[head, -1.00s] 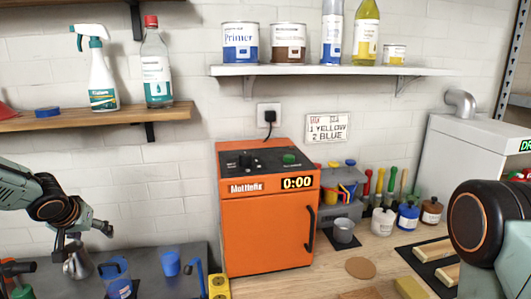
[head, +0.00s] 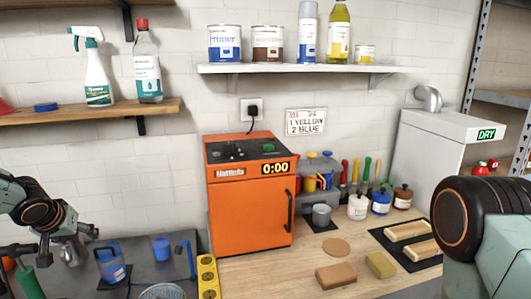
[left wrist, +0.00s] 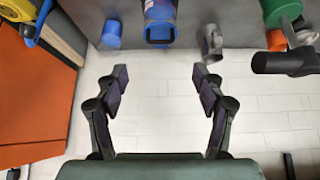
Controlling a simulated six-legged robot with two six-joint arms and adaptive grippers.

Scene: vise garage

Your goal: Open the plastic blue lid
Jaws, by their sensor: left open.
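Several blue things could be the plastic blue lid, and I cannot tell which it is. A small jar with a blue lid (head: 380,203) stands upright on the wooden bench at the right. A flat blue disc (head: 45,107) lies on the left wall shelf. A blue jug (head: 110,264) stands on the grey bench top at lower left; it also shows in the left wrist view (left wrist: 160,20). My left gripper (head: 80,240) is near that jug, its jaws open and empty in the left wrist view (left wrist: 160,75). My right arm shows at the right edge, but its gripper is out of frame.
An orange oven (head: 250,200) stands mid-bench. A blue cup (head: 161,247) stands beside the jug. A yellow block (head: 208,277) is at the grey top's right edge. Wooden blocks and sponges (head: 380,265) lie at right. Shelves with cans (head: 267,44) hang above.

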